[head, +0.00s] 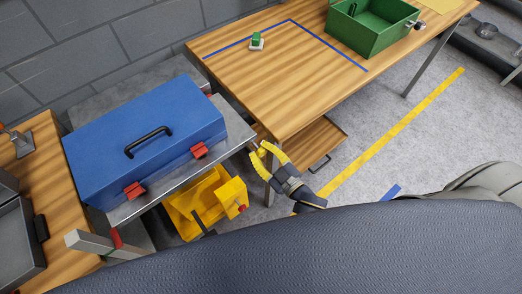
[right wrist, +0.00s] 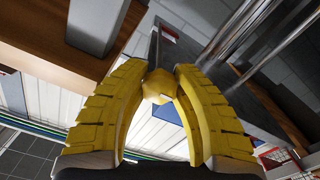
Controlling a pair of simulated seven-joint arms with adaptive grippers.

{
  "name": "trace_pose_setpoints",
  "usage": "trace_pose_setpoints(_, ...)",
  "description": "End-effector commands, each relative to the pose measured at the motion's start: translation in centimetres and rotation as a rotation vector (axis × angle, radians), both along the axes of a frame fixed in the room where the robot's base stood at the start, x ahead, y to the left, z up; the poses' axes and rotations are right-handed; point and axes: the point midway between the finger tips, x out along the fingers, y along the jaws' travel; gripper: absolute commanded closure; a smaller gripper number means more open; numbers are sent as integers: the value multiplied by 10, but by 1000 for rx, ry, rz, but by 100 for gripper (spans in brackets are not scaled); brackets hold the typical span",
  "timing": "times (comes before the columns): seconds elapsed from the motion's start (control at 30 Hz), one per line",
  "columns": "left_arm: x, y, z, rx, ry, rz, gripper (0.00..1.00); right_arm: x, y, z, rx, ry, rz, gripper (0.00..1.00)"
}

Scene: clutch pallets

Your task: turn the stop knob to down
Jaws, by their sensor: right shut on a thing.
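My right gripper (head: 262,152) has yellow ridged fingers and is at the right end of the steel-topped cart, below the wooden table. In the right wrist view the fingers (right wrist: 160,82) are shut on a small yellow rounded knob (right wrist: 158,88). A dark rod runs up behind the knob. In the head view the fingers hide most of the knob, so I cannot tell which way it is turned. My left gripper is not in view.
A blue toolbox (head: 147,138) with red latches lies on the cart's steel top (head: 236,128). A yellow bin (head: 192,205) is under it. The wooden table (head: 260,75) holds a green box (head: 366,32) and a small green-and-white item (head: 257,41).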

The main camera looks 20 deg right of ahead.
Motion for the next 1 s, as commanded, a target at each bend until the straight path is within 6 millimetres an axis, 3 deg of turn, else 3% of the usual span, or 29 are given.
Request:
trace_pose_setpoints(0.57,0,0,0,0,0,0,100,-1,-1,-4,-40,-5,-2,100)
trace_pose_setpoints(0.6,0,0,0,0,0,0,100,-1,-1,-4,-40,-5,-2,73)
trace_pose_setpoints(0.73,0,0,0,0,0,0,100,-1,-1,-3,-38,-6,-2,58)
trace_pose_setpoints(1.0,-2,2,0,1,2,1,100,-1,-1,-2,-36,-10,-1,56)
